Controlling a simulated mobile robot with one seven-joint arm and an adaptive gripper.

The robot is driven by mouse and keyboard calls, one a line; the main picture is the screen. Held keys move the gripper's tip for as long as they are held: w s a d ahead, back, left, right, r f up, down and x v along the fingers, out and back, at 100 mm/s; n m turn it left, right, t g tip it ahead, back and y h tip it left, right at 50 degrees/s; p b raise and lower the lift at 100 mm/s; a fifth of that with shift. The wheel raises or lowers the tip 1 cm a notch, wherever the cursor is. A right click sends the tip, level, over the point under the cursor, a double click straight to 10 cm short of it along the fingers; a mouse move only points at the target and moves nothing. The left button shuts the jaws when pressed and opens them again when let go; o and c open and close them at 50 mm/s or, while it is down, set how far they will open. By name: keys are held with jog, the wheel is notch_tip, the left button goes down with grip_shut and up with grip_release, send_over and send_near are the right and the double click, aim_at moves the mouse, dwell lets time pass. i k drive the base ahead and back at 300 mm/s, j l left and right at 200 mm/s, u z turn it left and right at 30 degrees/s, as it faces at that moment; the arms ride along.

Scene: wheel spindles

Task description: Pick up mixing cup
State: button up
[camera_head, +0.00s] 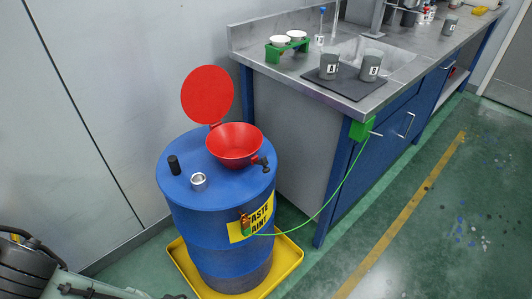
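Two grey cylindrical cups stand upright on the bench, one labelled A (330,64) and one labelled, it seems, B (371,63). They are side by side and apart on a dark mat (345,84). A third, similar grey cup (450,25) with a label stands farther back on the right. I cannot tell which of these is the mixing cup. My gripper's fingertips are not in view. Parts of what looks like my own arm show at the bottom left, far from the cups.
A steel-topped bench (285,73) with a sink (400,60) runs along the wall. A green rack (290,50) holds two white round pieces. A blue drum (185,205) with an open red funnel (234,150) stands before it in a yellow tray (293,262).

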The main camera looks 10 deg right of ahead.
aim_at(371, 62)
jog(key=i+l+z, duration=0.25)
jog(key=l, duration=0.3)
jog(key=i+l+z, duration=0.15)
jog(key=l+z, duration=0.15)
jog(key=l, duration=0.2)
jog(key=i+l+z, duration=0.25)
jog(key=l, duration=0.2)
jog(key=i+l+z, duration=0.25)
jog(key=i+l, duration=0.05)
jog(key=l, duration=0.1)
